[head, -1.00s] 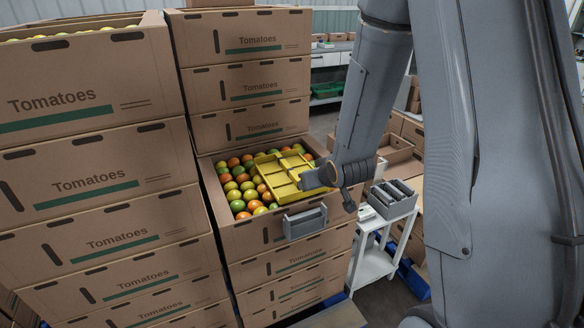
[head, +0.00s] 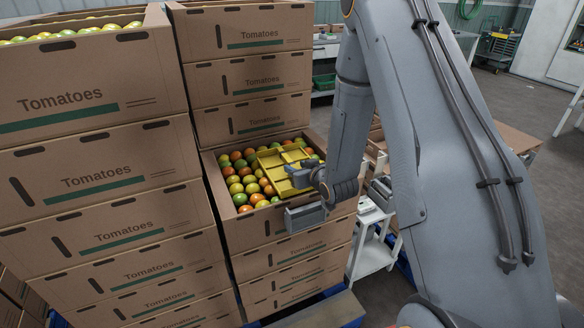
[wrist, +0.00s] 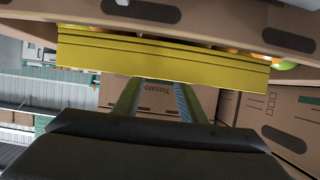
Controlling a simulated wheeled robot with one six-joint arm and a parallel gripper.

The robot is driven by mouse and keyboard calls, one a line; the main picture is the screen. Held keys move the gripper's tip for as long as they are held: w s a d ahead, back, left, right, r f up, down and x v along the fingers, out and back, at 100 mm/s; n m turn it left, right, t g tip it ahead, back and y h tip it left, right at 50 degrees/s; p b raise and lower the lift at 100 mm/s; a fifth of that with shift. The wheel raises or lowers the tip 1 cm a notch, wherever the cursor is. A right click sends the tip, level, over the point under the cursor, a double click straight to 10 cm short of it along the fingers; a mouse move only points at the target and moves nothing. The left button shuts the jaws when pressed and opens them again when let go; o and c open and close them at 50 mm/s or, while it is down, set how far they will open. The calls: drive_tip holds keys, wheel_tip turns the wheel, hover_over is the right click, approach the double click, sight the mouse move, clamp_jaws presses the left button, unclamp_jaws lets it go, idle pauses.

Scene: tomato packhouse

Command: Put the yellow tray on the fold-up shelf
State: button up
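The yellow tray (head: 284,169), with dividers, sits tilted over the tomatoes in the open carton (head: 247,231). It also shows edge-on across the top of the wrist view (wrist: 160,60). My gripper (head: 299,177) is at the tray's near right side, over the carton's front. In the wrist view its two fingers (wrist: 158,95) are apart, with their tips hidden by the tray. I cannot see whether they hold part of it. I cannot pick out the fold-up shelf with certainty; a flat grey-brown panel (head: 322,311) lies low in front of the cartons.
Tall carton stacks stand at the left (head: 85,98) and behind the open carton (head: 247,72). A grey box-like holder (head: 304,217) is at the open carton's front. A white trolley (head: 372,258) stands to the right, partly behind my arm. Open floor shows at the far right.

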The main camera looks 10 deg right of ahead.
drive_tip(key=shift+x, duration=1.3)
clamp_jaws()
drive_tip(key=shift+r, duration=0.15)
